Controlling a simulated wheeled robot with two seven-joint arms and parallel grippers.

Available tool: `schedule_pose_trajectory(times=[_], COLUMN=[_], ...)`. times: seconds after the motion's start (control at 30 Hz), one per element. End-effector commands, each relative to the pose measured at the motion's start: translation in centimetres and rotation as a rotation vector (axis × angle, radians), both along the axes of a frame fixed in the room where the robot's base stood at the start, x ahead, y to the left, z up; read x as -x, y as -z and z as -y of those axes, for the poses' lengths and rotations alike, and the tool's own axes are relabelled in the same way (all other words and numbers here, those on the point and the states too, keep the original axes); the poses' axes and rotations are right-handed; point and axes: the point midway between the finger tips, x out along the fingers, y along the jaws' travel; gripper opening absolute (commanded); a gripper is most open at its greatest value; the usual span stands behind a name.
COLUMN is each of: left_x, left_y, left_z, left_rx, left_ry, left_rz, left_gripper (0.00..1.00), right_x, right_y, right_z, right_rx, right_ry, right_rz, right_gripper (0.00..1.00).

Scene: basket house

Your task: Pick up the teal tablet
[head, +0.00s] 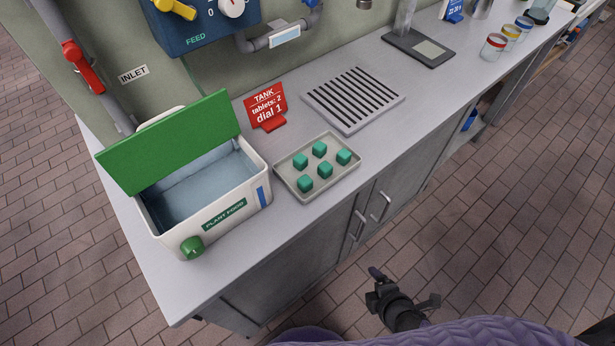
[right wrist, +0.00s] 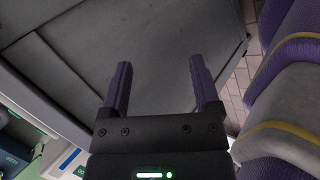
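Several teal tablets (head: 319,149), small cubes, sit apart from each other in a shallow grey-beige tray (head: 282,178) on the counter. One tablet (head: 305,184) lies nearest the tray's front edge, another (head: 344,157) towards its right side. My right gripper (head: 405,286) is low in the head view, in front of the cabinet and well away from the tray. In the right wrist view its two purple fingers (right wrist: 160,62) stand apart with nothing between them. My left gripper is not in view.
A white plant food box (head: 226,225) with a raised green lid stands left of the tray. A red sign (head: 266,107) reads "tablets: 2, dial 1". A slotted drain plate (head: 352,98) lies behind right. Cabinet handles (head: 381,207) stick out below the counter (head: 245,285).

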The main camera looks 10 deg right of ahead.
Motion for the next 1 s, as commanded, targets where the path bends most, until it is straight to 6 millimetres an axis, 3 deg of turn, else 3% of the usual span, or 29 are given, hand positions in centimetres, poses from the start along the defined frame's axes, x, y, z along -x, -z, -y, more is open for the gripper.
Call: schedule_pose_trajectory(times=[0.03,0.1,0.2,0.3,0.43,0.8,1.0], left_x=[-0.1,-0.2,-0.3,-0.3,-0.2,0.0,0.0], left_y=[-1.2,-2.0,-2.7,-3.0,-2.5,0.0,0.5], left_z=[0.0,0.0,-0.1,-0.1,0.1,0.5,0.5], left_rx=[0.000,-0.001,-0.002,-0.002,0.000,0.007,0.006], left_ry=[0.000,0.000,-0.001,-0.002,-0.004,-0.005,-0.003], left_rz=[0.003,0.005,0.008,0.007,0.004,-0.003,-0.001], left_gripper=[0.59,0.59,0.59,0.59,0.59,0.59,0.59], right_x=[-3.7,-7.1,-9.2,-9.9,-11.1,-17.1,-18.6], right_y=[-4.7,-10.2,-16.0,-19.3,-19.9,-17.4,-16.8], right_z=[-1.2,-3.3,-5.9,-7.3,-8.4,-11.0,-11.9], right_rx=[0.169,0.455,0.838,1.103,1.231,1.229,1.228], right_ry=[-0.287,-0.668,-1.051,-1.256,-1.334,-1.333,-1.334], right_rz=[0.168,0.389,0.622,0.749,0.798,0.796,0.792], right_gripper=[0.79,0.79,0.79,0.79,0.79,0.79,0.79])
